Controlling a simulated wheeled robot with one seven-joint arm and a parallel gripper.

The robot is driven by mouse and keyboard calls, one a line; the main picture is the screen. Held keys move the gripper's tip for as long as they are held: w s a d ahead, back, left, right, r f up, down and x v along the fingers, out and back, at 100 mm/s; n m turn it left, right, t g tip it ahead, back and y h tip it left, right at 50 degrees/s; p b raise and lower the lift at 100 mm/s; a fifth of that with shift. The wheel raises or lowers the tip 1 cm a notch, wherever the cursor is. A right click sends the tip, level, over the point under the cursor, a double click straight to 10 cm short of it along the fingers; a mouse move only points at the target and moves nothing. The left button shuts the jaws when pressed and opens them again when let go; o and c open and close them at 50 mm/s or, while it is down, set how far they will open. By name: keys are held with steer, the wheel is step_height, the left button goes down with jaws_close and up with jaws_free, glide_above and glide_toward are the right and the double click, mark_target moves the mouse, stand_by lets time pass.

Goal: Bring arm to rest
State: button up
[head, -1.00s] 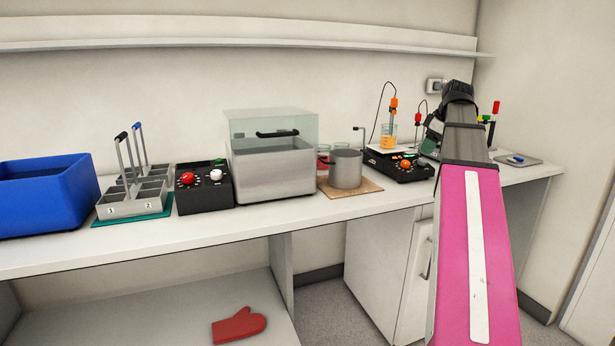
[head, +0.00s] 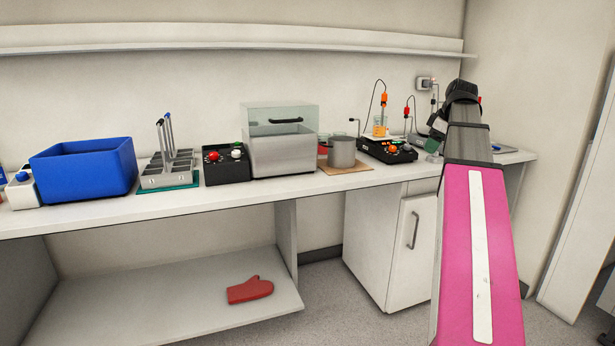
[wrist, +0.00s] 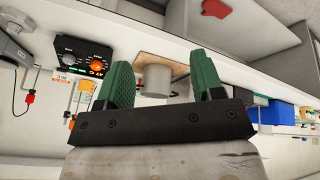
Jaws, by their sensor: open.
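My gripper (wrist: 161,90) shows in the wrist view with its two green fingers apart and nothing between them. Beyond the fingers is the metal pot on a wooden board, at a distance and not touched. In the head view my pink arm stretches up along the right side. The gripper at its far end is mostly hidden behind the arm, near the right end of the bench (head: 330,190).
On the bench stand a blue bin (head: 85,170), a metal rack (head: 165,180), a black control box (head: 227,165), a lidded bath (head: 282,155), the pot (head: 341,152) and a hotplate (head: 388,151) with a beaker (head: 380,128). A red mitt (head: 250,290) lies on the lower shelf.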

steer(key=s+a+f+m+g, duration=0.1)
steer(key=a+f+m, duration=0.3)
steer(key=f, duration=0.9)
steer(key=a+f+m+g, duration=0.15)
steer(key=a+f, duration=0.55)
steer(key=f, duration=0.7)
steer(key=s+a+f+m, duration=0.1)
steer(key=s+a+f, duration=0.2)
steer(key=f, duration=0.5)
steer(key=s+a+f+m+g+h, duration=0.1)
steer(key=s+a+f+m, duration=0.1)
steer(key=s+a+f, duration=0.2)
steer(key=s+a+f+m+h, duration=0.1)
steer(key=s+f, duration=0.5)
steer(key=f, duration=0.6)
steer(key=shift+s+a+m, duration=0.25)
steer(key=shift+a+m, duration=0.5)
steer(key=shift+a, duration=0.5)
steer(key=shift+g, duration=0.25)
